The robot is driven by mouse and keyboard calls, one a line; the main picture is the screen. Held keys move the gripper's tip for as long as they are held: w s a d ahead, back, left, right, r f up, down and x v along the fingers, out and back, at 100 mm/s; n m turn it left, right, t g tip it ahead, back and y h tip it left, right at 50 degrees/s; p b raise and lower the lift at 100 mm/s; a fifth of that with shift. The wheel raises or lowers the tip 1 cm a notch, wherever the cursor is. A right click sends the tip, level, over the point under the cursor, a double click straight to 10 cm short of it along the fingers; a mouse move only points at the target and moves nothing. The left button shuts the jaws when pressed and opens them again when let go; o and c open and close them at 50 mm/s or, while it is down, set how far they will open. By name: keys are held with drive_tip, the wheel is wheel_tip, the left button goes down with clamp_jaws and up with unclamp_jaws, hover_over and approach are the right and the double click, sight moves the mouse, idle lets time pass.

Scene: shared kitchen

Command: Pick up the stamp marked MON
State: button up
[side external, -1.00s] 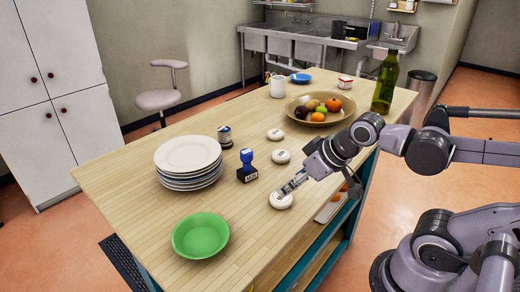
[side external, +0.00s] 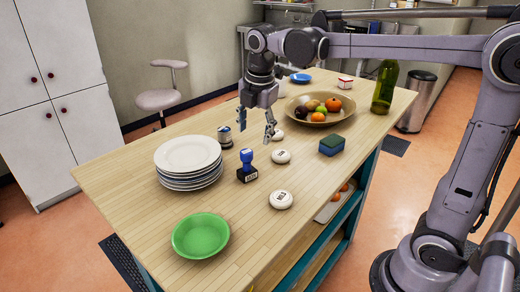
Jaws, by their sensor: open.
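A stamp (side external: 247,167) with a blue knob handle and a black base stands upright on the wooden table. Its pale label is too small to read surely. Three white round discs with dark lettering lie to its right: a front one (side external: 281,200), a middle one (side external: 281,156) and a back one (side external: 278,135), partly hidden by a finger. My gripper (side external: 255,132) points down with its fingers spread and nothing between them. It appears above the table, behind the stamp and apart from it.
A small dark-and-white item (side external: 225,137) stands close left of my gripper. Stacked white plates (side external: 188,160) and a green bowl (side external: 200,236) are left and in front. A fruit bowl (side external: 297,117), a green-and-blue sponge (side external: 331,146) and a bottle (side external: 384,88) are right. Bare wood surrounds the stamp's front.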

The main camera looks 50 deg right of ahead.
sight(246, 152)
drive_tip(key=w+n, duration=0.2)
drive_tip(key=n, duration=0.1)
drive_tip(key=w+n+g, duration=0.1)
drive_tip(key=shift+w+d+n, duration=0.25)
drive_tip(key=shift+w+n, duration=0.05)
drive_tip(key=shift+n, duration=0.1)
drive_tip(key=shift+w+f, duration=0.1)
drive_tip(key=shift+f, duration=0.2)
drive_tip(key=shift+w+d+f, duration=0.15)
drive_tip(key=shift+d+f, duration=0.05)
drive_tip(key=shift+f, duration=1.5)
drive_tip(key=shift+w+d+f, duration=0.15)
drive_tip(key=shift+f, duration=1.6)
drive_tip(key=shift+w+d+f, duration=0.15)
drive_tip(key=shift+d+f, duration=0.05)
drive_tip(key=shift+f, duration=1.5)
drive_tip(key=shift+c, duration=0.3)
clamp_jaws()
